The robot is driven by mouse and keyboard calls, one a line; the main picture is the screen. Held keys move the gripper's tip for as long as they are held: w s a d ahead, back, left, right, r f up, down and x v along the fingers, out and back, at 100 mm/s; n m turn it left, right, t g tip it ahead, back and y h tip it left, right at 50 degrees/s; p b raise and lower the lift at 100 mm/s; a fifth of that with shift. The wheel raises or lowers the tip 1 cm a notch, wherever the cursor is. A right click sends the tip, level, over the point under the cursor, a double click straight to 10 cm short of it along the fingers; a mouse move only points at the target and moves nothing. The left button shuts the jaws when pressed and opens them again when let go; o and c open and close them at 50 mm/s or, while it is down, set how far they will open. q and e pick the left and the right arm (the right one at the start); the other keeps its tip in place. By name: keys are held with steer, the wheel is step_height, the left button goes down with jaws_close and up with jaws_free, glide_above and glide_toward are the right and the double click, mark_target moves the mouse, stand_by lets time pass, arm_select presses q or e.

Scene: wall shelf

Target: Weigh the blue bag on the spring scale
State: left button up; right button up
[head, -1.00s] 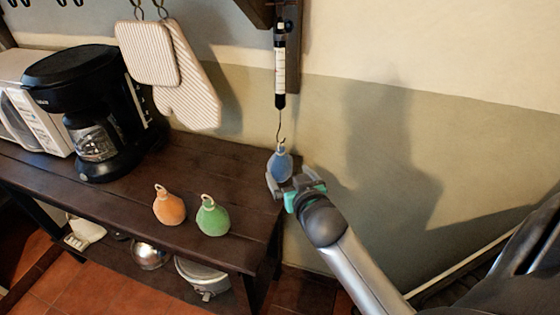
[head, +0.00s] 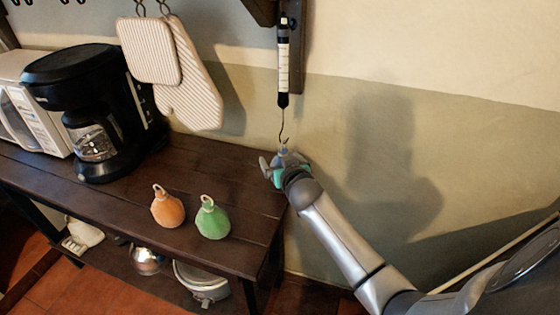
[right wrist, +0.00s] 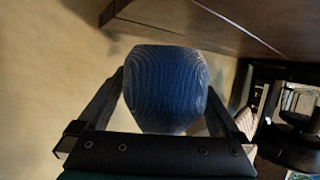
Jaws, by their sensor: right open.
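The spring scale (head: 283,65) hangs upright from a dark wooden bracket, with its hook (head: 283,137) at the bottom. The blue bag (head: 284,152) is directly under the hook, its top near the hook's end; whether its loop bears on the hook is too small to tell. The bag's body is mostly hidden behind my right gripper (head: 273,172). In the right wrist view, the blue bag (right wrist: 165,88) fills the space between the fingers of my right gripper (right wrist: 168,92), which is open around it. My left gripper is not in view.
An orange bag (head: 167,208) and a green bag (head: 212,219) stand on the dark wooden table (head: 120,190). A coffee maker (head: 90,110) and a white microwave (head: 30,105) stand at the left. Striped oven mitts (head: 190,85) hang on the wall. Wall is clear to the right.

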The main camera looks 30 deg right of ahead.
jaws_close()
stand_by(0.8)
steer(key=shift+r, duration=0.1)
steer(key=shift+s+r+p, duration=0.1)
steer(key=shift+r+p, duration=0.45)
steer(key=shift+p, duration=0.35)
steer(key=shift+d, duration=0.1)
steer(key=shift+d+r, duration=0.1)
steer(key=shift+r, duration=0.05)
